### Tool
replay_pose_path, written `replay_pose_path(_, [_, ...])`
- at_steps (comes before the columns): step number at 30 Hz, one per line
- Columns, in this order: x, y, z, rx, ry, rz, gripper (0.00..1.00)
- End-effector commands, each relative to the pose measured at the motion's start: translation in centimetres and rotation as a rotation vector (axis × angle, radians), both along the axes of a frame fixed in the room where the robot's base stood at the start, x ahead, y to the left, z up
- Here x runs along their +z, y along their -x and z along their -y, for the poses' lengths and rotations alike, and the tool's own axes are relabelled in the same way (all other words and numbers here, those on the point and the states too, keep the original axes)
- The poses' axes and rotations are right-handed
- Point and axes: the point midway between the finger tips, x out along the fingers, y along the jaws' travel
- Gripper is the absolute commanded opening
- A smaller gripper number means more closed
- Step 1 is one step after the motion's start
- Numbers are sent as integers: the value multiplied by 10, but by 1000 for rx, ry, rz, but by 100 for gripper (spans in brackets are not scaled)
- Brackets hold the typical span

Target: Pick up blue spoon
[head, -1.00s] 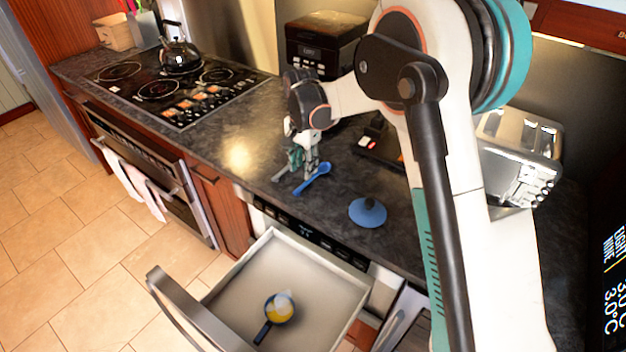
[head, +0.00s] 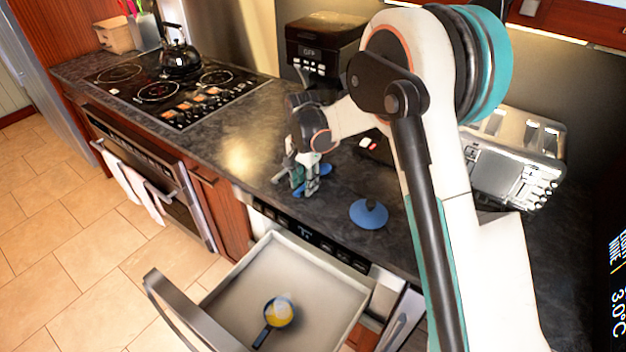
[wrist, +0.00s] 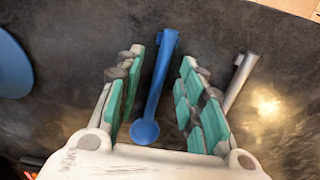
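The blue spoon (wrist: 156,85) lies on the dark countertop. In the wrist view it lies lengthwise between the two green-padded fingers of my gripper (wrist: 158,92), with gaps on both sides. The gripper is open, and I cannot tell its exact height above the spoon. In the head view my gripper (head: 304,186) is low over the counter near its front edge and partly covers the spoon (head: 322,171), whose blue end shows behind the fingers.
A silver utensil (wrist: 238,82) lies just right of the fingers in the wrist view. A blue lid (head: 369,213) sits to the right on the counter (head: 240,150). Below, an open drawer (head: 235,315) holds a small pan (head: 279,312).

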Motion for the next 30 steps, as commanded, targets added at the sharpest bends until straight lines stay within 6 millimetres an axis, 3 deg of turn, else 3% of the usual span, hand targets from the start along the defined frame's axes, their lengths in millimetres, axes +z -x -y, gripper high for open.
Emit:
replay_pose_path(6, [-3, 0, 0, 0, 0, 0, 33])
replay_pose_path(10, [-2, 0, 0, 0, 0, 0, 3])
replay_pose_path(11, [-2, 0, 0, 0, 0, 0, 0])
replay_pose_path(25, [0, 0, 0, 0, 0, 0, 0])
replay_pose_path(30, [17, 0, 0, 0, 0, 0, 0])
